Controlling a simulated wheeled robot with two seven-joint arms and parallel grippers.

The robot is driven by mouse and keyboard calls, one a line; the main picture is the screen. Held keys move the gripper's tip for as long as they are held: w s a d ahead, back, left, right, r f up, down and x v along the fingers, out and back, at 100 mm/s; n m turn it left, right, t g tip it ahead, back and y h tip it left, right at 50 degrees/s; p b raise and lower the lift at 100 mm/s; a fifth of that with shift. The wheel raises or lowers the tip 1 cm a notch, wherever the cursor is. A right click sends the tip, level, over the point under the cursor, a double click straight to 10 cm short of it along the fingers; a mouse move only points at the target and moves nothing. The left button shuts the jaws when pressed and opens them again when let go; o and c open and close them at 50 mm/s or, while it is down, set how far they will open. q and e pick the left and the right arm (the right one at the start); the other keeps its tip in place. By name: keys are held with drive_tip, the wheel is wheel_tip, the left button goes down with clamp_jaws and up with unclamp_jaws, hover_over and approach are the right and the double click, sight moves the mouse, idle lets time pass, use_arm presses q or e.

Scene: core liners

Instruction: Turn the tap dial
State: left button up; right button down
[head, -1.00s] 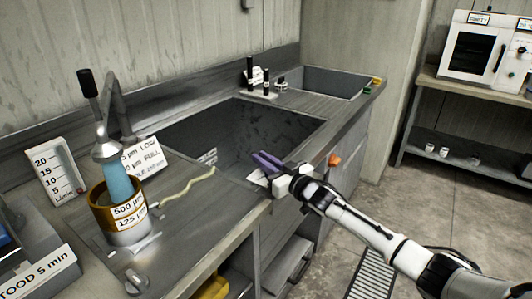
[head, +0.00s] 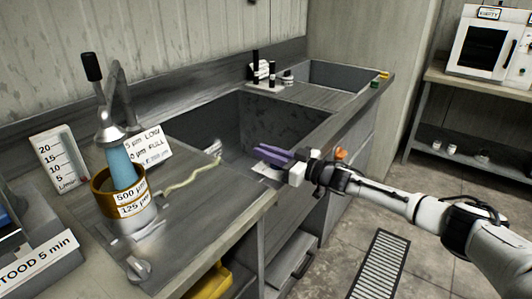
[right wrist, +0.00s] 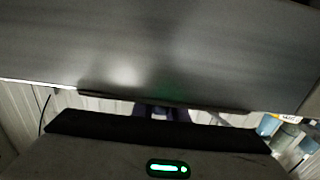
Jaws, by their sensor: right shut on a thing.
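A small grey metal knob (head: 138,268), which looks like the tap dial, sits on the counter at the front left of the head view. The metal tap (head: 108,130) with a black-topped lever stands behind it, over the sieve stack. My right gripper (head: 268,154), with purple fingers, is at the sink's front edge, well to the right of the knob. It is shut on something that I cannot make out. A white card (head: 265,170) lies just below the fingers. In the right wrist view a grey surface fills the upper part. My left gripper is out of view.
A brown-rimmed sieve stack (head: 134,205) with a blue sleeve stands under the tap. Labelled signs (head: 58,160) stand around it. The sink (head: 225,125) lies behind my gripper, with dark bottles (head: 256,68) beyond. A yellowish hose (head: 195,175) lies on the counter.

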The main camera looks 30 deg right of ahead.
drive_tip(key=shift+r, duration=0.2)
drive_tip(key=c, duration=1.8)
unclamp_jaws()
drive_tip(key=shift+w+f, duration=0.1)
drive_tip(key=shift+o, duration=0.2)
drive_tip(key=v, duration=1)
